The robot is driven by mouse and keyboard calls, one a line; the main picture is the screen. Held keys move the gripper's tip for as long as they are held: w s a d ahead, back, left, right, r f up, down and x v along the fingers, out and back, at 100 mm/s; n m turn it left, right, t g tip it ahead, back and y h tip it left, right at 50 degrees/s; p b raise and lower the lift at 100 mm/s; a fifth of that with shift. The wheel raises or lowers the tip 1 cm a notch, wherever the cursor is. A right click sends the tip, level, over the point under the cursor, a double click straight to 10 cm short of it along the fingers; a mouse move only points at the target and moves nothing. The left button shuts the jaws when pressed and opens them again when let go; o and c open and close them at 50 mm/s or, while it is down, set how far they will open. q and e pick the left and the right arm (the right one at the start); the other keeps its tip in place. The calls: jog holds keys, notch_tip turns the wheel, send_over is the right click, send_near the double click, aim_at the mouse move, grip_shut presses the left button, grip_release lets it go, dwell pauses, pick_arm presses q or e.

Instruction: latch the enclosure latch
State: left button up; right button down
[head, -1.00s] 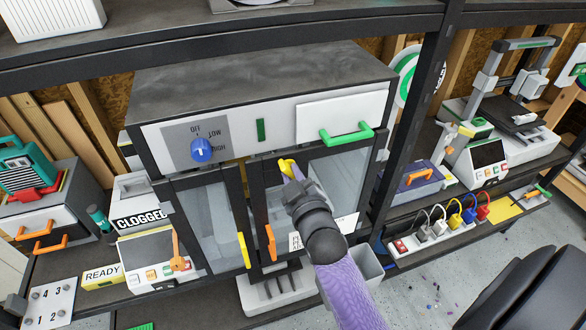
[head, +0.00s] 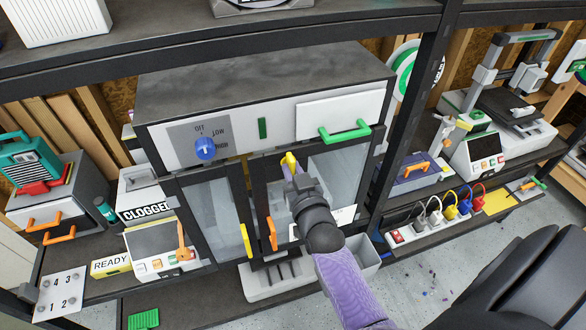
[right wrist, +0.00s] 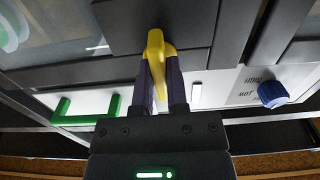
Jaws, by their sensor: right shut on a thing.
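The enclosure (head: 262,88) is a dark cabinet with two glazed doors below a white front panel. The yellow enclosure latch (head: 289,160) sits at the top of the right door, just under the panel, and stands about upright in the head view. My right gripper (head: 291,168) is shut on it. In the right wrist view the yellow latch (right wrist: 155,48) lies between the dark fingers of my right gripper (right wrist: 160,75), which hide part of it. The doors look closed or nearly so. My left gripper is not in view.
A blue knob (head: 205,148) and a green drawer handle (head: 344,131) stick out of the panel. The doors carry a yellow handle (head: 246,240) and an orange handle (head: 272,233). A black shelf post (head: 411,120) stands to the right.

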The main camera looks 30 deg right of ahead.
dwell(0.5)
jog(key=c, duration=0.6)
grip_release()
jog(key=shift+c, duration=0.2)
jog(key=v, duration=1)
jog(key=shift+d, duration=0.1)
